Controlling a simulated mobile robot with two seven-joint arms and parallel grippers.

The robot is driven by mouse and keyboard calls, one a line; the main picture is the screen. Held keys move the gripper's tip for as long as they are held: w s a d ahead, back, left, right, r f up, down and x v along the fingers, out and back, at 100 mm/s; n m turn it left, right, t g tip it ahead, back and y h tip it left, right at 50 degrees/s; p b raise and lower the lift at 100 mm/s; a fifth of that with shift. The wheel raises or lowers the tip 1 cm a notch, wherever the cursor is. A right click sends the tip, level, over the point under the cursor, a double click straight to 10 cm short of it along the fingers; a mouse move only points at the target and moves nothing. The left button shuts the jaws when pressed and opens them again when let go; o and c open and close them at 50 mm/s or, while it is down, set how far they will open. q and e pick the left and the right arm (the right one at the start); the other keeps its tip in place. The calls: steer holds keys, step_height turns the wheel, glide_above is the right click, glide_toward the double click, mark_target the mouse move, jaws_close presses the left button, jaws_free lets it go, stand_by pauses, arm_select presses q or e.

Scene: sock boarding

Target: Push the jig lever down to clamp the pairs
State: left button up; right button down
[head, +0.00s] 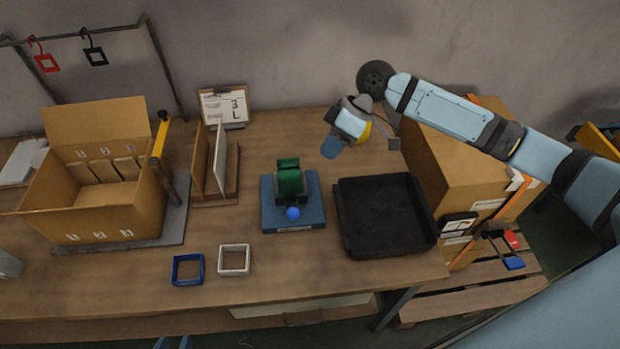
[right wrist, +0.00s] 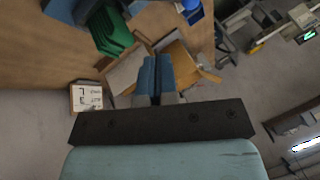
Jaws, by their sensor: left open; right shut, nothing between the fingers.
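The jig is a blue block (head: 312,215) on the table, with the green folded pairs (head: 289,176) standing upright in its dark holder. The lever's blue ball knob (head: 293,213) shows at the jig's front; I cannot tell how far down the lever is. In the right wrist view the green pairs (right wrist: 112,32) are at the upper left, beside part of the blue base (right wrist: 60,10). My right gripper (head: 330,149) is shut and empty, in the air behind and right of the jig. My left gripper (head: 172,343) barely shows, open, at the bottom edge.
A black tray (head: 425,246) lies right of the jig. A wooden holder (head: 216,196), clipboard (head: 223,106) and open carton (head: 105,217) stand left. A large box (head: 430,160) stands right. Table just before the jig is clear.

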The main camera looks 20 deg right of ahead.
mark_target(293, 208)
steer(key=s+a+r+p+x, duration=0.1)
steer(key=s+p+x, duration=0.1)
steer(key=x, duration=1)
steer(key=shift+s+a+p, duration=0.2)
steer(key=shift+s+p, duration=0.05)
steer(key=shift+p, duration=0.25)
steer(key=shift+f, duration=0.1)
steer(key=shift+w+f, duration=0.1)
